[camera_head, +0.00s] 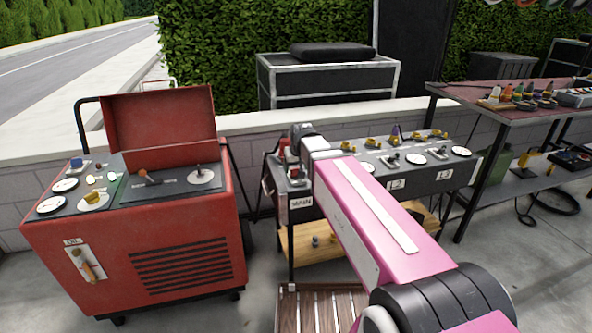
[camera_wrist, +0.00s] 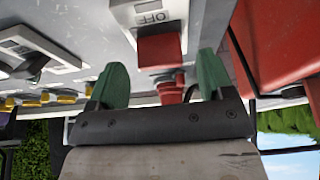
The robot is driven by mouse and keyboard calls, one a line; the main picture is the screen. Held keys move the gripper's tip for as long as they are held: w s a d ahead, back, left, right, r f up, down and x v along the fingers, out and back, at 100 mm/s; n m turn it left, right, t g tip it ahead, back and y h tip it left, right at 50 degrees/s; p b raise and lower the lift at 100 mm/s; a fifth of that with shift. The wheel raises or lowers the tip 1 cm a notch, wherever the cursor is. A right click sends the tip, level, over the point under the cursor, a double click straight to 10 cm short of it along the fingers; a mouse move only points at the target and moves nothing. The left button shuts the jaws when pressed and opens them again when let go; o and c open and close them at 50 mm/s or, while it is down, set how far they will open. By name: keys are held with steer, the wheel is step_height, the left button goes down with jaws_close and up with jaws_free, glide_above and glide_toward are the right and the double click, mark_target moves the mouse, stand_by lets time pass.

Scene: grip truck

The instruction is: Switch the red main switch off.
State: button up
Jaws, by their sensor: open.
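The red main switch (camera_wrist: 160,48) shows in the wrist view as a red block with a red, rounded part beside it, next to a white plate marked OFF (camera_wrist: 152,15). My gripper (camera_wrist: 162,80) is open. Its two green fingertips stand on either side of the red switch, with a visible gap at each side. I cannot tell the lever's exact position.
The panel carries several yellow connectors, grey levers and round dials to the right. A red generator box (camera_head: 130,250) with an open lid stands close on the left. A shelf table (camera_head: 500,115) with connectors stands at the right. A low wall runs behind.

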steer(key=a+v, duration=0.1)
steer(key=v, duration=0.7)
steer(key=shift+s+d+r, duration=0.2)
steer(key=shift+d+r, duration=0.15)
steer(key=shift+d, duration=0.2)
